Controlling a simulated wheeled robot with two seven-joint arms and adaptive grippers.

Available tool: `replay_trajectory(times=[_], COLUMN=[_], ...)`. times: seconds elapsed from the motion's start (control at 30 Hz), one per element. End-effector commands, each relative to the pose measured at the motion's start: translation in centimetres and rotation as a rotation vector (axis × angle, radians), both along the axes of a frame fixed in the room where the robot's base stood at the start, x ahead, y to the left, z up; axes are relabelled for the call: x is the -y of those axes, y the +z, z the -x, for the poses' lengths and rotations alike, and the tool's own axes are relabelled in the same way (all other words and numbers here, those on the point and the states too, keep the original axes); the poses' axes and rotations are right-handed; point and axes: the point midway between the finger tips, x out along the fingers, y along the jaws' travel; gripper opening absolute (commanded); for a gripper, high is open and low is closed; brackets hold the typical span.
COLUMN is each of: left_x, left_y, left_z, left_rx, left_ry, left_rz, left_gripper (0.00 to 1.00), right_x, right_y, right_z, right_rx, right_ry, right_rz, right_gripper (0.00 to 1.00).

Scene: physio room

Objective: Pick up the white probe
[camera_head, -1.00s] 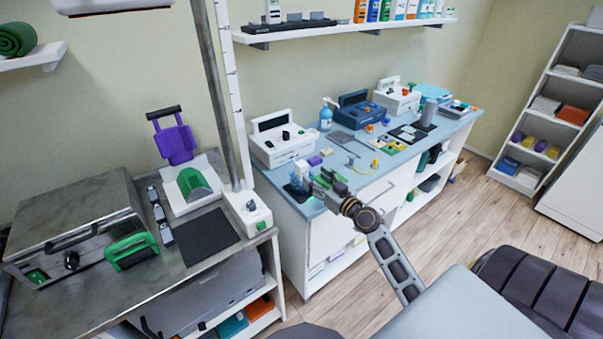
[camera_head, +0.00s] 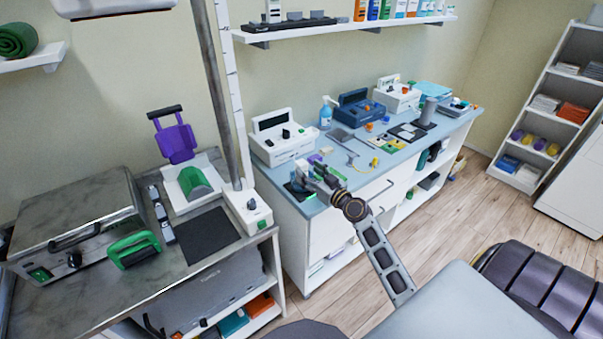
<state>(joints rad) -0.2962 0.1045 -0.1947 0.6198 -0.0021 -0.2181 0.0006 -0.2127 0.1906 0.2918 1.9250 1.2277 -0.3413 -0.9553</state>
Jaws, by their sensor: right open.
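My right gripper (camera_head: 306,176) is over the near left end of the blue-topped counter (camera_head: 318,208), in front of a white device (camera_head: 283,146). Its jaws are open, with small green and dark things close around them. I cannot make out the white probe with certainty; it is too small to tell or hidden by the gripper. I cannot tell whether the gripper touches anything. My left gripper is not in view.
A dark blue device (camera_head: 359,110), a blue bottle (camera_head: 326,114) and another white device (camera_head: 397,95) stand farther along the counter. A yellow item (camera_head: 374,162) lies nearer. A grey metal table (camera_head: 203,272) stands at left, and a grey post (camera_head: 215,90) rises beside the counter.

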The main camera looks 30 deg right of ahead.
Motion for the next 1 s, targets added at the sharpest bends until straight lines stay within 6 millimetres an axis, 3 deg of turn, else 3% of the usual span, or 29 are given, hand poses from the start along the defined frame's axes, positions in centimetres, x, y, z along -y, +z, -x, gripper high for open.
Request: replay_trajectory(times=[0.43, 0.8, 1.0], left_x=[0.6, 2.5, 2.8], left_y=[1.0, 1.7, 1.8], left_z=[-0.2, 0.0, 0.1], left_rx=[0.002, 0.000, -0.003], left_ry=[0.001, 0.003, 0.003], left_rz=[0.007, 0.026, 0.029], left_gripper=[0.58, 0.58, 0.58], right_x=[0.0, -0.1, -0.1], right_y=[0.3, 0.2, 0.2], right_z=[-2.3, -4.8, -5.2], right_rx=[0.001, 0.001, 0.001], right_ry=[-0.001, -0.001, 0.000], right_rz=[-0.002, -0.002, -0.001], right_gripper=[0.59, 0.59, 0.59])
